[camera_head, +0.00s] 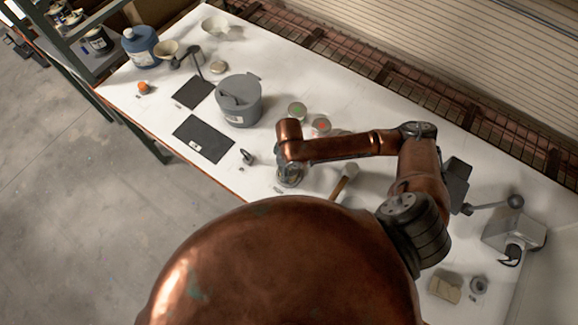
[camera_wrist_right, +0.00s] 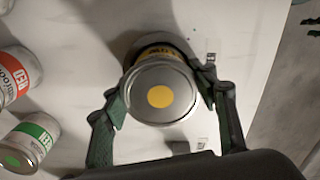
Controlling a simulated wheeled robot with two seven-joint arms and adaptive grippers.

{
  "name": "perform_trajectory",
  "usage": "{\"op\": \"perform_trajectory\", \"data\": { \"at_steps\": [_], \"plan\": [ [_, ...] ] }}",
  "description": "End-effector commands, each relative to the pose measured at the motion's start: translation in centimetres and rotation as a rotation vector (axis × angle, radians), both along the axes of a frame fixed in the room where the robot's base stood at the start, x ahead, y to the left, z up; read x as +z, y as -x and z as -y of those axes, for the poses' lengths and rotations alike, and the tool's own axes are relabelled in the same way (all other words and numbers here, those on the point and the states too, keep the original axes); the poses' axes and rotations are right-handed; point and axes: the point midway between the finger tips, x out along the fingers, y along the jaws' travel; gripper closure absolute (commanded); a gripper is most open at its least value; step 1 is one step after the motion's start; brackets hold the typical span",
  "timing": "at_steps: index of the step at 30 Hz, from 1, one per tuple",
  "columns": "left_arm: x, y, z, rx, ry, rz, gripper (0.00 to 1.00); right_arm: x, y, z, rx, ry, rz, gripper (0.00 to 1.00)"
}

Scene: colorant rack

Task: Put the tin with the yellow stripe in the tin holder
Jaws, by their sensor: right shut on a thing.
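The tin with the yellow stripe (camera_wrist_right: 160,97) is in the right wrist view, its grey lid with a yellow dot facing the camera and a strip of its yellow label showing behind. My right gripper (camera_wrist_right: 162,88) is shut on this tin, one finger on each side. In the head view my right gripper (camera_head: 290,175) is low over the white table near its front edge, partly covered by my arm. I cannot tell whether the tin touches the table. I cannot make out the tin holder for certain. My left gripper is not in view.
A green-striped tin (camera_wrist_right: 33,140) and a red-striped tin (camera_wrist_right: 14,76) stand left of the held tin. A grey bucket (camera_head: 238,103), dark mats (camera_head: 203,138) and a brush (camera_head: 345,182) are on the table. A grey device (camera_head: 512,232) stands at the right.

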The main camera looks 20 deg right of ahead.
Motion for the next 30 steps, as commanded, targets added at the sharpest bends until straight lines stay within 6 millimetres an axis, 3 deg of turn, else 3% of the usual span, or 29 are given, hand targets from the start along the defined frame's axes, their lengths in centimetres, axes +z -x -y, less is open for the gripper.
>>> {"op": "perform_trajectory", "data": {
  "at_steps": [10, 11, 18, 30],
  "plan": [
    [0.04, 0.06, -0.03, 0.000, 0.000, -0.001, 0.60, -0.18, -0.05, -0.02, 0.000, -0.001, 0.001, 0.95],
    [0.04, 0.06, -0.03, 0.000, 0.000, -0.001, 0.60, -0.25, -0.03, -0.01, 0.000, 0.000, 0.000, 0.46],
    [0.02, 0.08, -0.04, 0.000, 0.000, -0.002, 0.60, -0.22, -0.04, 0.00, 0.000, -0.001, 0.001, 0.30],
    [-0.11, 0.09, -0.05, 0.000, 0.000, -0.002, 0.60, 0.54, -0.14, 0.00, 0.000, 0.000, 0.003, 0.29]
  ]
}}
